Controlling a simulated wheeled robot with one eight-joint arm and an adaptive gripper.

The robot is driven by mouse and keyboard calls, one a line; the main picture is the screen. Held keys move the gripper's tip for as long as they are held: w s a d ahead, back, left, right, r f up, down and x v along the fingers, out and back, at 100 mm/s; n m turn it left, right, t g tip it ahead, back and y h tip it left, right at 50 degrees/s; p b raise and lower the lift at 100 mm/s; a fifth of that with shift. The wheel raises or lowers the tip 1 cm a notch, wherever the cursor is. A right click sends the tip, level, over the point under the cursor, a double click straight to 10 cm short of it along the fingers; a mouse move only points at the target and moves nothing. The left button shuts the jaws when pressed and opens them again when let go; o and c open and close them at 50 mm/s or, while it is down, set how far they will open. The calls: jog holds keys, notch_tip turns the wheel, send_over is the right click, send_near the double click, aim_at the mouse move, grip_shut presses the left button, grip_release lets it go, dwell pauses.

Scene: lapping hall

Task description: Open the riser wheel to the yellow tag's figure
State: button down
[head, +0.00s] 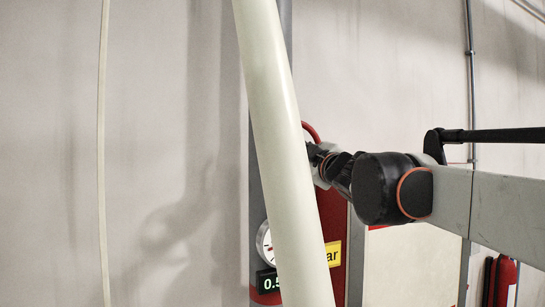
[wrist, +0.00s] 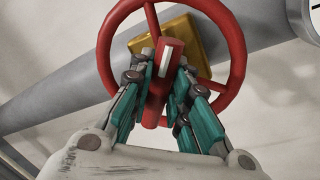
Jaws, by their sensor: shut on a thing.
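The red riser wheel (wrist: 238,62) fills the upper middle of the wrist view. A red handle with a white stripe (wrist: 167,58) stands out from it towards the camera. My gripper (wrist: 165,72) has its teal-padded fingers on both sides of this handle and is shut on it. In the head view a bit of the wheel's rim (head: 312,129) shows beside the pale pole, with my gripper (head: 317,155) at it. The yellow tag (head: 333,253) is partly hidden by the pole; only "ar" reads.
A pale slanted pole (head: 275,130) stands close in front and hides most of the wheel and panel. A round gauge (head: 264,243) is half hidden behind it. A brass-coloured block (wrist: 203,38) and grey pipe (wrist: 60,92) lie behind the wheel. A fire extinguisher (head: 505,281) stands lower right.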

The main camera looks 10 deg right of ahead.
jog(key=shift+f, duration=0.2)
jog(key=c, duration=1.5)
grip_release()
jog(key=shift+s+r, duration=0.1)
jog(key=v, duration=1.2)
